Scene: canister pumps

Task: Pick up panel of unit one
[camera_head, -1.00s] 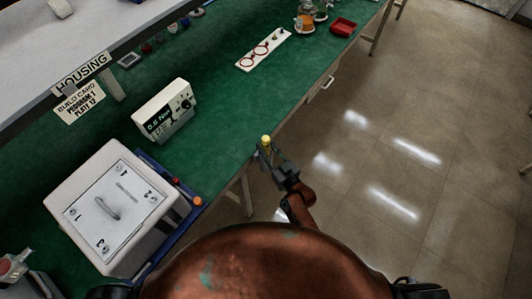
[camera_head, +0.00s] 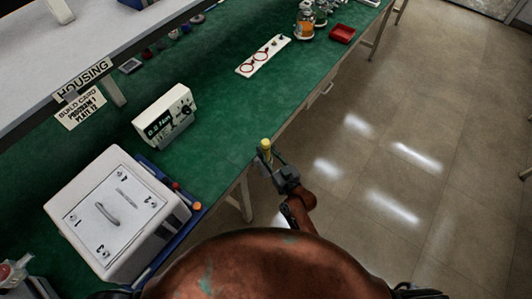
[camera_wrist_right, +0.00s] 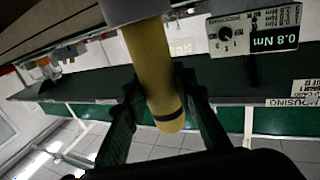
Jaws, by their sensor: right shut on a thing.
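The white unit (camera_head: 120,215) stands on the green bench at the lower left. Its flat light panel (camera_head: 125,200) lies on top, with a grey handle in the middle and corner fasteners numbered 1 to 4. My right gripper (camera_head: 267,158) is right of the unit, near the bench's front edge and apart from the panel. It is shut on a yellow-handled tool (camera_head: 265,146). The right wrist view shows the yellow handle (camera_wrist_right: 153,70) between the two fingers, with a pale grey part at its upper end. My left gripper is not in view.
A torque box (camera_head: 165,116) with a dial stands behind the unit; its display reads 0.8 Nm in the wrist view. A blue tray (camera_head: 190,222) edges the unit. A white holder (camera_head: 263,56) and red dish (camera_head: 342,34) lie farther along.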

